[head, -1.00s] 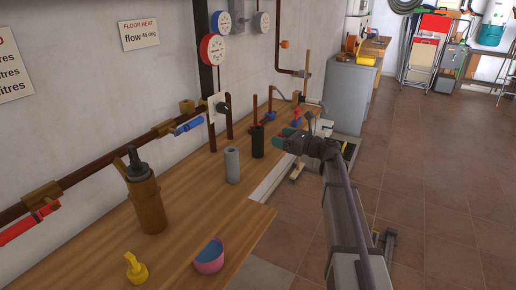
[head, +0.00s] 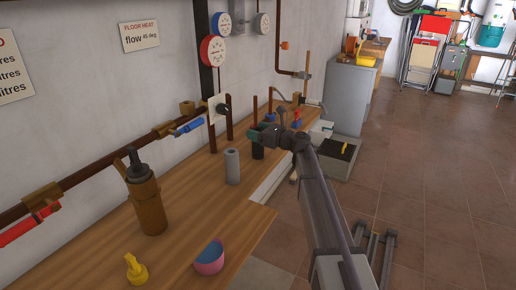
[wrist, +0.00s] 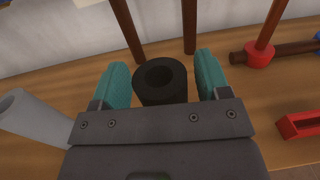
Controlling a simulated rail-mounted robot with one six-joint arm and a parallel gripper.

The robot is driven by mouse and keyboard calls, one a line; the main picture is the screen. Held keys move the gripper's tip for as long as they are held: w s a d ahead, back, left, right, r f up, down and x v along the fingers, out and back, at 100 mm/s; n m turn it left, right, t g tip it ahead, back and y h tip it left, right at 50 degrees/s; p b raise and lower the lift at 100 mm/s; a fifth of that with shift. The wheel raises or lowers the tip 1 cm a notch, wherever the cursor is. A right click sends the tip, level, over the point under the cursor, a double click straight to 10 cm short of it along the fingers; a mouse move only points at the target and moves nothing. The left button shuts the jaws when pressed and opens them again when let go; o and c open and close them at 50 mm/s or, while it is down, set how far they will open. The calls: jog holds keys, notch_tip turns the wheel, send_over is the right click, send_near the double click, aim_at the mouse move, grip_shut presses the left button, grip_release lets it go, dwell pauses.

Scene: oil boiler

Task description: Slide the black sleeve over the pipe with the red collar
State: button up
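The black sleeve (wrist: 160,88) stands upright on the wooden bench, its open top facing my wrist camera. My gripper (wrist: 164,72) is open, with one teal finger on each side of the sleeve and a narrow gap showing at each side. In the head view my gripper (head: 263,137) covers most of the sleeve (head: 257,153); only its lower part shows. The pipe with the red collar (wrist: 259,54) stands behind and right of the sleeve in the wrist view. Its collar is hidden in the head view.
A grey sleeve (head: 232,167) stands left of the black one. Two bare brown pipes (wrist: 127,30) rise behind it. A red bracket-like part (wrist: 300,124) lies right of my gripper. A brown canister (head: 147,203), yellow object (head: 136,269) and pink bowl (head: 209,258) occupy the near bench.

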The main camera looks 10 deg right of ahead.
jog(key=c, duration=1.1)
notch_tip(320, 180, up, 10)
jog(key=p, duration=1)
